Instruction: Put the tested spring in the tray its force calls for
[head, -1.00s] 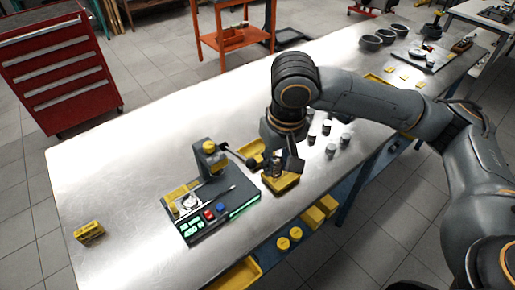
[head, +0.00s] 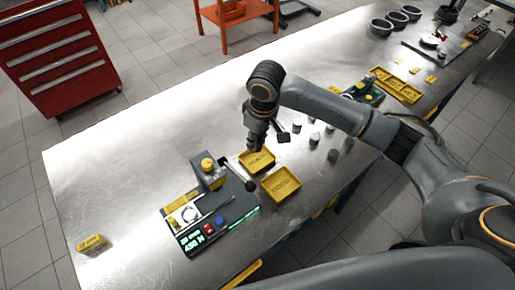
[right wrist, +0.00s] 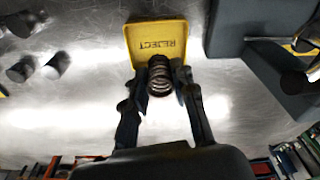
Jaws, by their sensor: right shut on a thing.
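My right gripper (head: 256,146) is low over the bench, at the back edge of the rear yellow tray (head: 249,166). In the right wrist view the gripper (right wrist: 161,82) is shut on a coiled metal spring (right wrist: 160,76), its axis roughly along the fingers. Just past the spring is a yellow tray marked REJECT (right wrist: 157,32); the spring overlaps its near edge in the picture. A second yellow tray (head: 282,184) stands in front of the rear one, its lettering too small to read. The spring tester (head: 222,213) stands left of the trays; its lit display (head: 194,243) seems to read 450 N. My left gripper is out of view.
Several grey cylinders (head: 314,139) stand to the right of the trays, under my forearm. The tester's lever with a black knob (head: 250,186) reaches close to the trays. A yellow block (head: 92,243) lies at left. The bench behind the gripper is clear.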

